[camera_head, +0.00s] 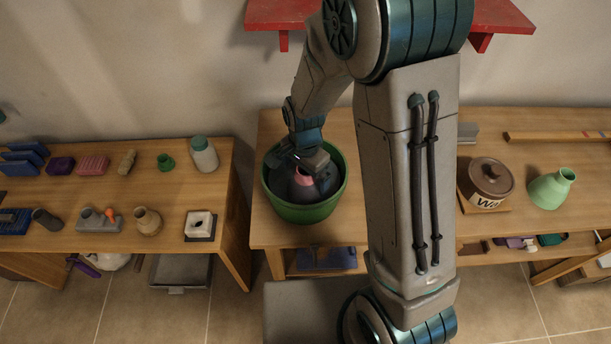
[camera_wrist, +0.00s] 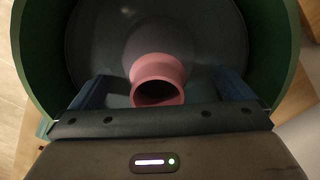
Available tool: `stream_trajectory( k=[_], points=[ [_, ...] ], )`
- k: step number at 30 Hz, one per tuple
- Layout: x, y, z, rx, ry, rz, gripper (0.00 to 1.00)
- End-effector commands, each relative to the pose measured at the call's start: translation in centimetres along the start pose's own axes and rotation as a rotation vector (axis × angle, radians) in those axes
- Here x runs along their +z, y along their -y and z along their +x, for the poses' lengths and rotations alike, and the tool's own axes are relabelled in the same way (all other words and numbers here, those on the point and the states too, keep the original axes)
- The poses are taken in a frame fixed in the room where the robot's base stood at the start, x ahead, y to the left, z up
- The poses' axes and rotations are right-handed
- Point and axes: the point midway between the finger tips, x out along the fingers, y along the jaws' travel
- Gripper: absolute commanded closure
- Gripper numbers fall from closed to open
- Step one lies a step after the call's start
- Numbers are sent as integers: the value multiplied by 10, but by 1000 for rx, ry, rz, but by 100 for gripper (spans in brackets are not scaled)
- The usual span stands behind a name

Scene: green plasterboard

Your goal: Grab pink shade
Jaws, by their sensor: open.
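The pink shade (camera_wrist: 158,72) is a small flared piece with a dark round opening. It lies inside a round green tub (camera_head: 305,213), on the tub's dark inner floor. In the wrist view the green tub wall (camera_wrist: 274,50) curves around it. My gripper (camera_wrist: 160,90) is open, with one finger on each side of the shade and gaps visible between. In the head view my gripper (camera_head: 308,172) reaches down into the tub, and only a bit of pink (camera_head: 303,180) shows beneath it. Whether the fingers touch the shade is hidden there.
The tub stands on a wooden table. To the right are a brown lidded pot (camera_head: 488,180) and a light green vase (camera_head: 551,188). A left table holds several small items and a jar (camera_head: 203,155). A red shelf (camera_head: 280,14) hangs above.

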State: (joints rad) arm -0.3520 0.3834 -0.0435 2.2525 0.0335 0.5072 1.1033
Motion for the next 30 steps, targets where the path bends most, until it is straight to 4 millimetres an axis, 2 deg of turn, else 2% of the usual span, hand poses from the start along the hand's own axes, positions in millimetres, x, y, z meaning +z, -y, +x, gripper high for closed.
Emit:
stream_trajectory(
  k=[6,15,18,20,22,23,30],
  points=[
    [0,0,20,1,1,1,0],
    [0,0,22,-1,0,0,0],
    [0,0,22,-1,0,0,28],
    [0,0,22,-1,0,0,42],
    [0,0,22,-1,0,0,43],
    [0,0,22,-1,0,0,47],
    [0,1,19,-2,-1,0,47]
  ],
)
